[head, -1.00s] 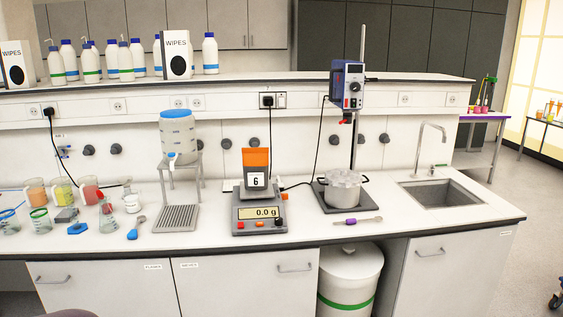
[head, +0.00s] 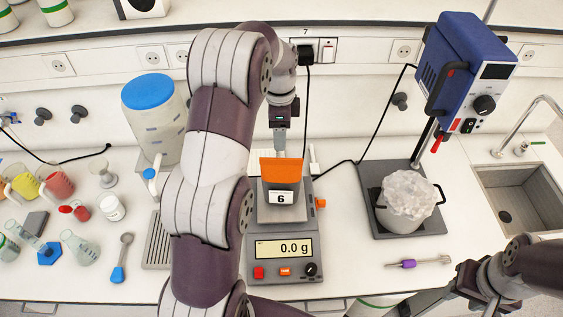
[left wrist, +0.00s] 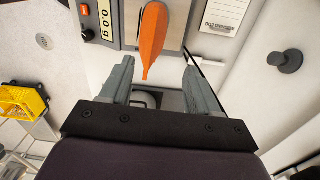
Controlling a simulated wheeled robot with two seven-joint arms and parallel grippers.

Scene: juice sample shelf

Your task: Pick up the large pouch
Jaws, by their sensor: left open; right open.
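The pouch (head: 281,182) has an orange top, a grey lower part and a white label reading 6. It stands upright on the scale (head: 285,246), whose display reads 0.0 g. My left gripper (head: 279,145) points down just behind and above the pouch's orange top. In the left wrist view the orange top (left wrist: 153,38) reaches between the two open, empty fingers (left wrist: 159,66); I cannot tell how much height separates them. My right gripper (head: 408,305) is low at the right, clear of the pouch, its fingers partly cut off by the frame edge.
A stirrer with a blue head (head: 466,75) and a pot (head: 405,204) stand right of the scale. A dispenser tank (head: 150,110) is behind my left arm. Glassware lies at the left. A purple-handled tool (head: 409,264) lies at front right. A sink (head: 520,195) is far right.

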